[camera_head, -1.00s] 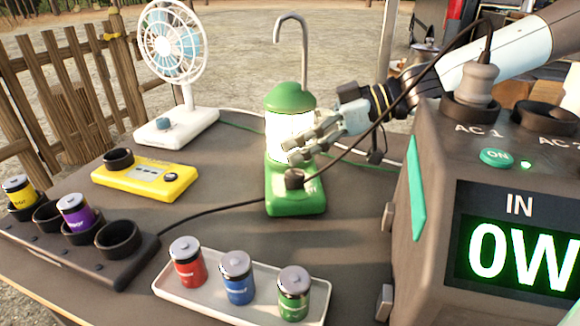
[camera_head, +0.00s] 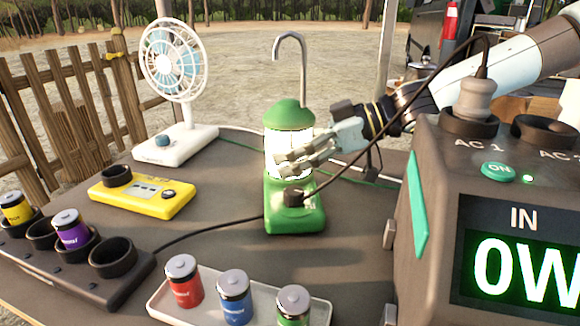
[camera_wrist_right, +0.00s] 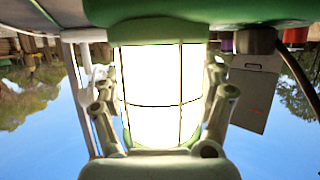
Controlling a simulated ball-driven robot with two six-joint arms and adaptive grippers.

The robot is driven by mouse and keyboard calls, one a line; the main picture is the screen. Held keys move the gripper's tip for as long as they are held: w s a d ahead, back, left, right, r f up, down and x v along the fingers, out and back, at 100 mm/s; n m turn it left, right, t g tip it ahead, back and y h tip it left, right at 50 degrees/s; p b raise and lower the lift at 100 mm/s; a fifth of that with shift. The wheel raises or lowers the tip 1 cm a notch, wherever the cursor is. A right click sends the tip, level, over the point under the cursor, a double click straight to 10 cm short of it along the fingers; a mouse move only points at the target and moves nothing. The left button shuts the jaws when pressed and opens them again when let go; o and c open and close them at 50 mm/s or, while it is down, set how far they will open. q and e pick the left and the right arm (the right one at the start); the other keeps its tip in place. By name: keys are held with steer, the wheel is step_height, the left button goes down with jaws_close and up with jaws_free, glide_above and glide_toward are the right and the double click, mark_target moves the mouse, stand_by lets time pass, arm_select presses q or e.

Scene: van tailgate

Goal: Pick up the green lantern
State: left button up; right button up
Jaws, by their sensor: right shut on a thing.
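The green lantern (camera_head: 289,112) stands upright on the table in the head view, with a green cap, a lit white glass and a green base. My right gripper (camera_head: 285,161) comes from the right and is shut on the lantern around its glass, just above the base. In the right wrist view, the picture is upside down, and the lit glass (camera_wrist_right: 162,95) sits between the two fingers. A black plug (camera_head: 293,197) with a cable is at the lantern's base. My left gripper is not in view.
The power station (camera_head: 440,190) stands close on the right, with a black cable arching from its top. A white fan (camera_head: 187,145), a yellow device (camera_head: 140,200), a battery holder (camera_head: 85,280) and a tray (camera_head: 205,310) with three batteries surround the lantern. A grey hooked pole rises at its cap.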

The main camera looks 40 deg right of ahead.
mark_target(290, 100)
steer(key=shift+c, duration=0.3)
step_height(290, 100, up, 10)
steer(key=p, duration=0.8)
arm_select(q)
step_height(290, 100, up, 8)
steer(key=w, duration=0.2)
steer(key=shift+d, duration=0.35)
